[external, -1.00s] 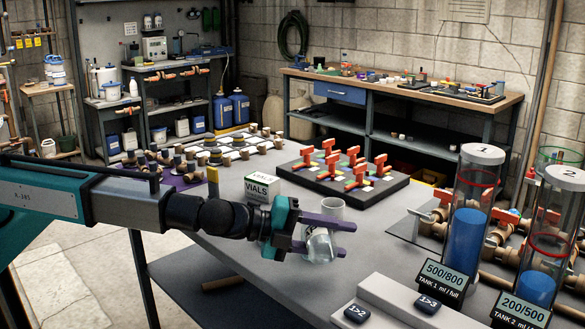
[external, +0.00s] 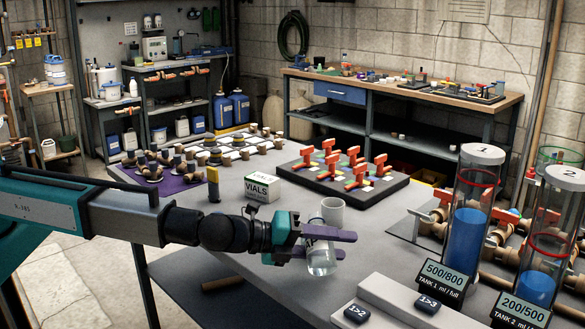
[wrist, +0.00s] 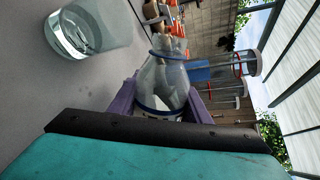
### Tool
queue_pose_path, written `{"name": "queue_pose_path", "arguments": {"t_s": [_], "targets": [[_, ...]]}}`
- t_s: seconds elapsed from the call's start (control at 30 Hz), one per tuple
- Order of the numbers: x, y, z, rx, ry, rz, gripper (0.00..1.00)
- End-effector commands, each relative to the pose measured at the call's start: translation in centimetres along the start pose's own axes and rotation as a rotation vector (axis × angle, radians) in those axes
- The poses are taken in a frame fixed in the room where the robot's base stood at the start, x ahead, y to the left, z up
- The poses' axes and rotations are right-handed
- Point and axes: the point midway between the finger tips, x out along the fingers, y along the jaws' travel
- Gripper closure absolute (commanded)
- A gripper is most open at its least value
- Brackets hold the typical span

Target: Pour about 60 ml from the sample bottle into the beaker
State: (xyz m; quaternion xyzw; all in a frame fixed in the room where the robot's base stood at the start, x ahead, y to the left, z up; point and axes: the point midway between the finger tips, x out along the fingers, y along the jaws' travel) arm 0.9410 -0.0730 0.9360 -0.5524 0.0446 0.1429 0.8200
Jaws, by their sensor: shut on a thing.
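The sample bottle (external: 322,262) is clear glass and is held between my gripper's purple fingers above the bench. My gripper (external: 328,236) is shut on it. In the wrist view the bottle (wrist: 162,85) has a blue ring at its neck and lies well over on its side, strongly tilted. The clear beaker (external: 333,211) stands upright on the bench just behind the bottle. It also shows at the upper left of the wrist view (wrist: 100,22), apart from the bottle's mouth, with what looks like shallow clear liquid in its base. No falling stream is visible.
A white vials box (external: 262,188) and a dark board with red valves (external: 345,180) stand behind. Two tall tanks of blue liquid, tank 1 (external: 468,240) and tank 2 (external: 537,285), stand at right. A pale block with dark buttons (external: 390,290) is in front. Bare bench surrounds the beaker.

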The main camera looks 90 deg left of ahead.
Motion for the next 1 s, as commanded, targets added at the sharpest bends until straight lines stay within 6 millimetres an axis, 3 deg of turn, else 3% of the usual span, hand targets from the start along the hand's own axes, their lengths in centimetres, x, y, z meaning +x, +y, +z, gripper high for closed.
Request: {"name": "queue_pose_path", "arguments": {"t_s": [0.2, 1.0], "targets": [[-0.04, -0.16, 0.27, 0.071, -0.019, 0.000, 0.83], [-0.04, -0.17, 0.29, 0.071, -0.019, 0.000, 0.83]]}}
